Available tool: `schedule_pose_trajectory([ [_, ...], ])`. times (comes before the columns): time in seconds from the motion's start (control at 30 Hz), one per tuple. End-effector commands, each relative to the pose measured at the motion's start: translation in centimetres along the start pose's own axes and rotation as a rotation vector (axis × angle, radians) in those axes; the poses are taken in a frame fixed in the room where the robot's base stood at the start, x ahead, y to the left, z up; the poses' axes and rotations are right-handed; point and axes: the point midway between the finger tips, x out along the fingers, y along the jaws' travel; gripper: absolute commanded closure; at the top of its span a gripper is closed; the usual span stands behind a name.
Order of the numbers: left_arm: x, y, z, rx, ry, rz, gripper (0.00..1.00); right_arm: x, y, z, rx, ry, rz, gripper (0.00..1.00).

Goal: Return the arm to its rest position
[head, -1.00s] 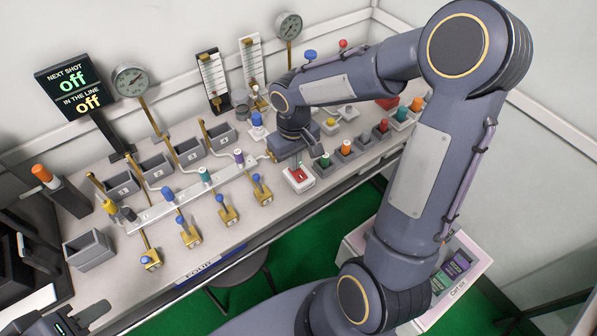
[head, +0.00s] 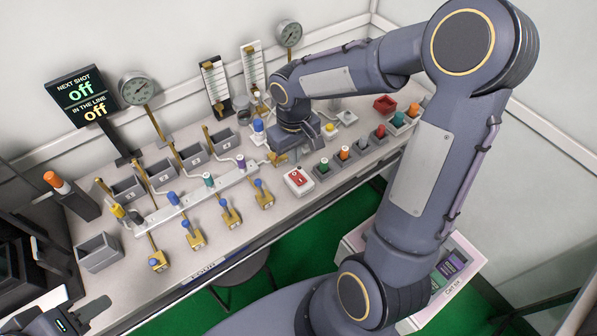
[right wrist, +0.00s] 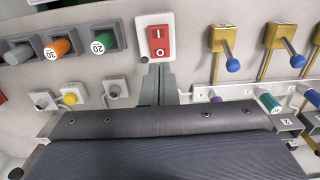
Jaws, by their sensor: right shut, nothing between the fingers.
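My right arm reaches in from the right of the head view, over the bench. Its gripper (head: 314,138) hangs behind the white switch box with the red rocker (head: 299,180), apart from it in the head view. In the right wrist view the closed fingers (right wrist: 160,72) lie together with nothing between them, just below the red rocker switch (right wrist: 159,41) marked I and 0. Whether they touch the box cannot be told there. My left gripper (head: 82,318) shows at the lower left corner of the head view, partly cut off; its jaws are unclear.
The bench (head: 270,215) carries brass valves with blue knobs (head: 226,205), grey bins (head: 99,252), coloured plugs in holders (head: 345,153) and a red tray (head: 385,104). Gauges (head: 137,88) and a sign reading off (head: 83,95) stand behind. Green floor lies in front.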

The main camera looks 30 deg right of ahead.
Motion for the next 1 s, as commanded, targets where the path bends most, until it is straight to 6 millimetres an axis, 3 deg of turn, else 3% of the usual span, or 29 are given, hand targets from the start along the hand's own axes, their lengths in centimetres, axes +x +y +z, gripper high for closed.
schedule_pose_trajectory([
  [0.2, -1.3, 0.6, -0.7, 0.000, 0.000, 0.000, 0.64, -2.0, 0.0, 0.0, 0.001, 0.001, 0.000, 1.00],
  [0.77, -1.3, 0.6, -0.7, 0.000, 0.000, 0.000, 0.64, -2.0, 0.0, 0.0, 0.001, 0.002, -0.001, 1.00],
  [0.87, -1.3, 0.6, -0.7, 0.000, 0.000, 0.000, 0.64, -2.8, 0.0, 0.5, 0.010, 0.016, -0.005, 1.00],
  [1.0, -1.4, 0.7, -0.7, 0.000, 0.000, 0.000, 0.64, -5.8, -0.1, 3.2, 0.050, 0.081, -0.036, 1.00],
])
